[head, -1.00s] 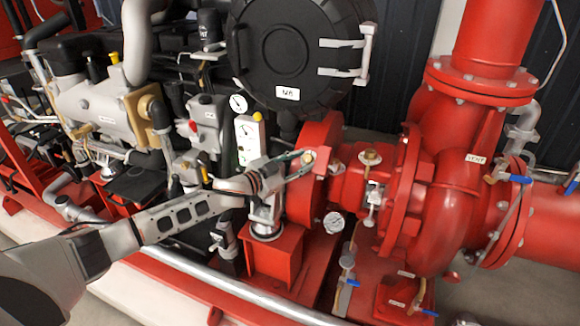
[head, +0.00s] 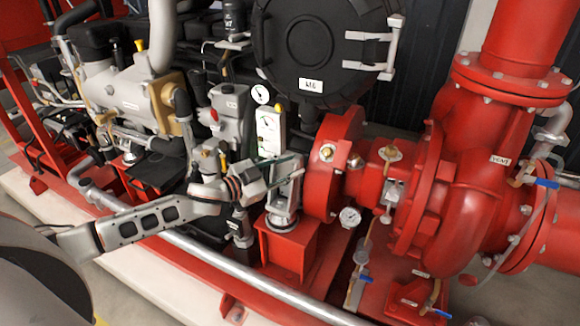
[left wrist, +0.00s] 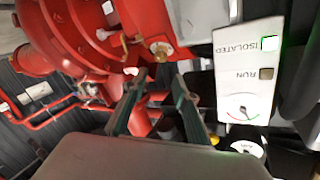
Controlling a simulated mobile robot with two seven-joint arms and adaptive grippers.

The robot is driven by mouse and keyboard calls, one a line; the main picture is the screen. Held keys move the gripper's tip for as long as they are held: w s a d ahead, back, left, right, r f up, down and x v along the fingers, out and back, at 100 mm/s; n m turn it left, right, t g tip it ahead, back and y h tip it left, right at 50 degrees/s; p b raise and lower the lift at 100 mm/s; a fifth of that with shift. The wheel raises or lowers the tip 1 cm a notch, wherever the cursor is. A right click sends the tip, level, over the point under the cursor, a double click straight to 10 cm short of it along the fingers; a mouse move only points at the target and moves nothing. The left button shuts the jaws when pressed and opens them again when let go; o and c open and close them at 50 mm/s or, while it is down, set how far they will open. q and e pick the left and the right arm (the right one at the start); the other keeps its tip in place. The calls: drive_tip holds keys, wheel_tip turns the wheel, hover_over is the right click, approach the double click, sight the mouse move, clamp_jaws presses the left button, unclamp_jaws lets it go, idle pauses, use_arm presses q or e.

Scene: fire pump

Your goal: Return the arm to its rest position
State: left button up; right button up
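My left arm (head: 150,216) reaches in from the left over the silver rail. My left gripper (head: 290,167) is in front of the engine, left of the red coupling housing (head: 330,165) and just below the white switch panel (head: 271,133). In the left wrist view its two dark green fingers (left wrist: 160,82) stand apart with nothing held between them. That view also shows the switch panel (left wrist: 243,75) upside down, marked ISOLATED and RUN, with a lit green light and a dial. My right gripper is in neither view.
The red pump casing (head: 465,210) and its pipes fill the right. A silver rail (head: 245,276) runs low in front. A round black cover (head: 312,45) hangs above the gripper. Small gauges (head: 350,217) and blue-handled valves (head: 545,184) stick out.

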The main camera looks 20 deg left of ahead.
use_arm(q)
drive_tip(key=s+d+f+n, duration=0.2)
drive_tip(key=s+d+f, duration=0.45)
drive_tip(key=f, duration=0.35)
drive_tip(key=s+d+f+n+g+y, duration=0.1)
drive_tip(key=s+f+n+g+y, duration=0.1)
drive_tip(key=s+f, duration=0.7)
drive_tip(key=s+d+f+n+g+y, duration=0.1)
drive_tip(key=s+f+n+g+y, duration=0.1)
drive_tip(key=s+f, duration=0.7)
drive_tip(key=s+y, duration=0.1)
drive_tip(key=s, duration=0.6)
drive_tip(key=shift+s+d+f+n, duration=0.15)
drive_tip(key=shift+s+n, duration=0.1)
drive_tip(key=shift+n, duration=0.05)
